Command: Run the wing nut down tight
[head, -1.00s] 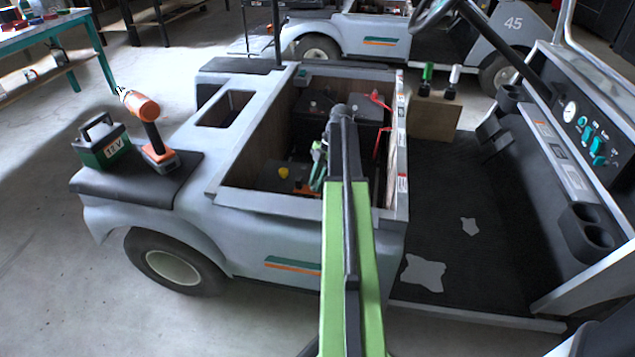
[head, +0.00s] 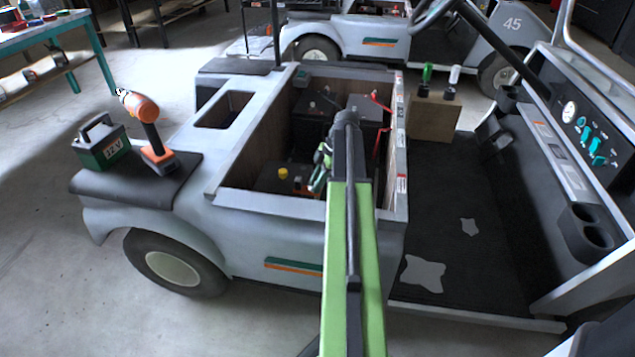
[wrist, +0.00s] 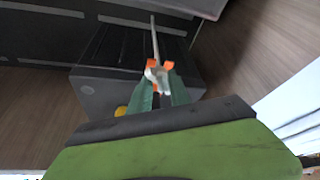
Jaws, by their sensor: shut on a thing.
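My gripper (wrist: 159,70) shows in the wrist view with orange fingertips at the ends of green fingers. It is shut on a small pale metal piece, which looks like the wing nut (wrist: 157,80). A thin rod (wrist: 154,38) stretches away from the nut, past the dark battery box (wrist: 105,45). In the head view my gripper (head: 320,171) is down inside the cart's open compartment (head: 250,160), partly hidden by my arm. The nut cannot be made out there. How tightly it sits cannot be told.
A yellow cap (head: 283,173) is close left of my gripper. Dark batteries (head: 366,110) and red parts (head: 381,101) lie deeper in the compartment, whose walls surround my arm's end. An orange drill (head: 146,120) and a 12 V box (head: 102,145) stand on the rear fender.

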